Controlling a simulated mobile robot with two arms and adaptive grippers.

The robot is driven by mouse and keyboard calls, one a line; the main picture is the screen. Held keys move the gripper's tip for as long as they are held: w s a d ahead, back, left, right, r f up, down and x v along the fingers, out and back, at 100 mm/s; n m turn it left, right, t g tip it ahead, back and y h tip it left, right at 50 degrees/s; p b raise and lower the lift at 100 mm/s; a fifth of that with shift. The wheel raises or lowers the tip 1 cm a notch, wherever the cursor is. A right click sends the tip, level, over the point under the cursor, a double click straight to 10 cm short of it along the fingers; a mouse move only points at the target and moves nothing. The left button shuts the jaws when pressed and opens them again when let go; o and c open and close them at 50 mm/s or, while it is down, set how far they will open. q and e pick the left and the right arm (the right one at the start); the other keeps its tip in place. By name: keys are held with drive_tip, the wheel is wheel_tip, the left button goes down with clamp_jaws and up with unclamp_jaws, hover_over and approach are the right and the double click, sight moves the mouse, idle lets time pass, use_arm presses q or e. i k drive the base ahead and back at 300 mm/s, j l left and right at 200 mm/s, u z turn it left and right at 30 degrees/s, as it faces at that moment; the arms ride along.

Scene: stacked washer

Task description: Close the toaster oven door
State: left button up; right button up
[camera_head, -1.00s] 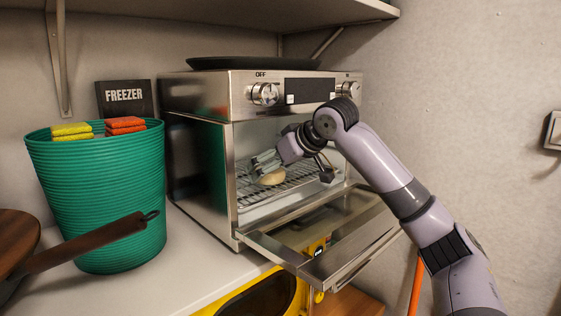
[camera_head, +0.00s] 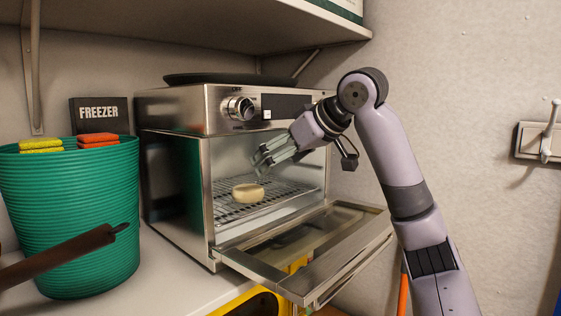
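The toaster oven (camera_head: 190,108) stands on the counter with its glass door (camera_head: 300,240) folded down and open, sticking out toward the front. A pale round food item (camera_head: 248,193) lies on the wire rack (camera_head: 290,193) inside. My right gripper (camera_head: 262,160) is at the upper part of the oven opening, above and apart from the food item, with nothing seen between its fingers. Its fingers are seen from the side, so the gap between them is unclear. My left gripper is not in view.
A green ribbed bin (camera_head: 70,215) with sponges stands left of the oven. A brown handle (camera_head: 65,255) crosses in front of it. A dark flat pan (camera_head: 235,78) lies on top of the oven, under a shelf (camera_head: 190,25). A wall hook (camera_head: 545,135) is at the right.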

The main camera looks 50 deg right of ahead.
sight(303, 288)
drive_tip(key=k, duration=1.5)
